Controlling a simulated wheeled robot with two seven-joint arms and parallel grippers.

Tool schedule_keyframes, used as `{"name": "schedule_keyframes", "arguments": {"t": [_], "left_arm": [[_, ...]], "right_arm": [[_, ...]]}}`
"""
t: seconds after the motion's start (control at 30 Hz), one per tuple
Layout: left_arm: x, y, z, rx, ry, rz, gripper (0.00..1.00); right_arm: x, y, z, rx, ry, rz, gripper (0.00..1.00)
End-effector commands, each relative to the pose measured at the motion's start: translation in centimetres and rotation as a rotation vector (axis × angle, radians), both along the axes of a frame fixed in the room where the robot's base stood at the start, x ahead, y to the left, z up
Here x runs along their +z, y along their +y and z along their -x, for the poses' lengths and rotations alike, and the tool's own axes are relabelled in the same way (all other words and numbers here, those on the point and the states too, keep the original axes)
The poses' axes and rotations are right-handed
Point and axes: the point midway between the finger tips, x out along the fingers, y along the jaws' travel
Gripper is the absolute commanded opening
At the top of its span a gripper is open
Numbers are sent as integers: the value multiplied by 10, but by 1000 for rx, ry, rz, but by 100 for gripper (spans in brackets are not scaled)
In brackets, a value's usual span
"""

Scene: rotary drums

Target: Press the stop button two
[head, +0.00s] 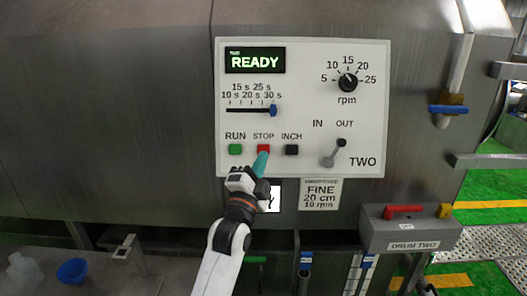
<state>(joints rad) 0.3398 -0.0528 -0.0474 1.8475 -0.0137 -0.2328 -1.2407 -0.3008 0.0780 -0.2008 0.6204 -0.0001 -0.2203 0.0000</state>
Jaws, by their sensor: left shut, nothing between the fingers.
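The control panel (300,60) marked TWO is a white plate on the drum's grey metal side. Its display (255,60) reads READY. The red stop button (264,148) sits under the word STOP, between the green run button (235,149) and the black inch button (292,150). My left gripper (262,158) is shut and empty, with its teal fingertips at the lower edge of the stop button. I cannot tell whether they touch it. The fingers hide part of the button's lower side. My right gripper is not in view.
The panel also has a blue slider (273,110), a black rpm knob (348,82) and an IN/OUT lever (334,154). A grey box (410,232) labelled DRUM TWO with a red handle (403,211) juts out at lower right. A blue bowl (72,271) is at lower left.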

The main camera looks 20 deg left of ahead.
Motion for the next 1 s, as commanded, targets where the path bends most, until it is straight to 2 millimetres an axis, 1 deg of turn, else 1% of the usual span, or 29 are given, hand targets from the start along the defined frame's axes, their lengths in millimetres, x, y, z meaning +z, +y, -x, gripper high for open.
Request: {"name": "schedule_keyframes", "arguments": {"t": [0.03, 0.3, 0.4, 0.5, 0.7, 1.0], "left_arm": [[-4, 1, -5, 1, -1, -1, 0], [-19, 12, -39, 1, -1, -3, 0], [-23, 15, -51, 1, -1, -1, 0], [-26, 18, -61, 1, 0, -3, 0], [-29, 21, -72, 1, 0, -1, 0], [-28, 22, -74, 0, -1, 0, 0]], "right_arm": [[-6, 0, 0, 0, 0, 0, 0], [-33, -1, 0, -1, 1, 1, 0], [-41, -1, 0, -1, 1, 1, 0], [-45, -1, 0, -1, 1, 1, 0], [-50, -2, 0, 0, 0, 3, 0], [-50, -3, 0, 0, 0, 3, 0]]}}
